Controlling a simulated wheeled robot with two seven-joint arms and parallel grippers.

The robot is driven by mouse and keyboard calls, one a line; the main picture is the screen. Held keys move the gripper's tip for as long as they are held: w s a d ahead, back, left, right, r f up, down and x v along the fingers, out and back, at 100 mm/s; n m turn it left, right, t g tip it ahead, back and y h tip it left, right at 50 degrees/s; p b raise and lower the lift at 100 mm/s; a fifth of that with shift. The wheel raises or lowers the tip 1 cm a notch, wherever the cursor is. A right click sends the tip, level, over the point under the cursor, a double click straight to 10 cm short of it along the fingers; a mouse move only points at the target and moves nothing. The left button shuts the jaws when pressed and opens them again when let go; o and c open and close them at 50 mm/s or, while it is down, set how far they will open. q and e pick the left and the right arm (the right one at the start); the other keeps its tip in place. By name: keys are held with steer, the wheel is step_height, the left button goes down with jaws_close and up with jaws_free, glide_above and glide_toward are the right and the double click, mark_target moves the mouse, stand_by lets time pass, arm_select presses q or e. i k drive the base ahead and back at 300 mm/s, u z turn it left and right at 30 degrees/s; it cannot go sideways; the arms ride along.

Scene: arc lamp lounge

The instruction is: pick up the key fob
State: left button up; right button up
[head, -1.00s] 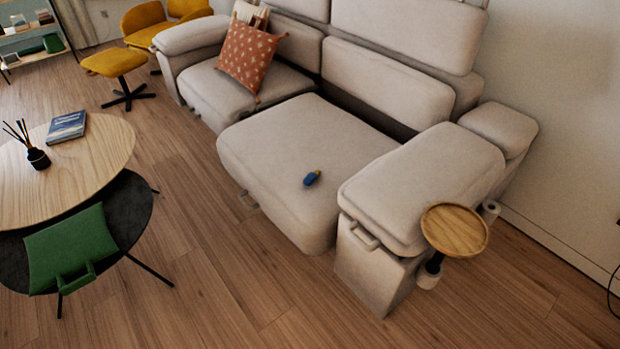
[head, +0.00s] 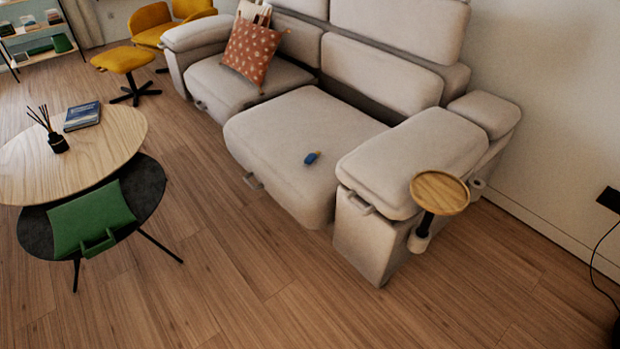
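A small blue key fob (head: 311,158) with a yellowish end lies on the light grey sofa's (head: 290,125) extended seat, toward its right side near the armrest. Nothing covers it. Neither of my grippers shows in the head view.
A small round wooden side table (head: 439,192) stands by the sofa's right armrest (head: 415,155). A round wooden coffee table (head: 100,150) and a lower black one holding a green bag (head: 92,218) stand at left. The wood floor (head: 270,290) in front of the sofa is clear.

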mark_target(312, 156)
steer(key=z, duration=0.2)
steer(key=k, duration=0.5)
steer(key=u, duration=1.55)
steer(key=i, duration=1.3)
steer(key=z, duration=0.5)
steer(key=i, duration=0.95)
steer(key=z, duration=0.9)
steer(key=i, duration=0.5)
steer(key=u, duration=0.05)
